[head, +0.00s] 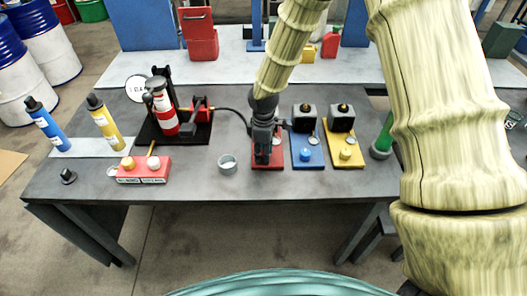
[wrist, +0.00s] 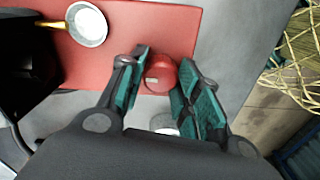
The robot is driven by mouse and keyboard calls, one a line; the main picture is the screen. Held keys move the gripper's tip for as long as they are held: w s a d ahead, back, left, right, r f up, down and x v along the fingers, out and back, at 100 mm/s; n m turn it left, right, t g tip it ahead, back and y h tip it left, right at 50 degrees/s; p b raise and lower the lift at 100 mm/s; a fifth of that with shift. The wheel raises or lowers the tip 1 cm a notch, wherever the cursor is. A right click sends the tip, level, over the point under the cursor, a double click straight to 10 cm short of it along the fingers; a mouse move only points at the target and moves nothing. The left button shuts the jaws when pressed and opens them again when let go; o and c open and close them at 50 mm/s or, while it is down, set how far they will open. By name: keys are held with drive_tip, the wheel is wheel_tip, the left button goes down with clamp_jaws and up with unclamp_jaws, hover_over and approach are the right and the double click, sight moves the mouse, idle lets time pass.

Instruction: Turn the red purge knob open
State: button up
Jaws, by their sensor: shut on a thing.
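The red purge knob (wrist: 160,74) is a small round knob with a pale label, seen in the wrist view on the red panel (wrist: 178,30). My gripper (wrist: 157,79) is shut on the knob, with one green-padded finger on each side of it. In the head view my gripper (head: 263,157) points down at the red panel (head: 277,161) and hides the knob. A white round gauge (wrist: 88,23) sits on the same panel; in the head view it is beside my gripper (head: 277,141).
A blue panel (head: 308,163) and a yellow panel (head: 345,163), each with a knob and gauge, stand to the right. A grey cup (head: 228,164) stands close on the left. A red labelled block (head: 144,170) is farther left. The front table edge is clear.

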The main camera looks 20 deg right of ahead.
drive_tip(key=m, duration=0.4)
drive_tip(key=shift+w+m, duration=0.1)
drive_tip(key=shift+m, duration=0.2)
drive_tip(key=m, duration=0.4)
drive_tip(key=shift+d+m, duration=0.1)
drive_tip(key=shift+m, duration=0.2)
drive_tip(key=m, duration=0.4)
drive_tip(key=shift+m, duration=2.2)
drive_tip(key=o, duration=1)
drive_tip(key=shift+o, duration=0.2)
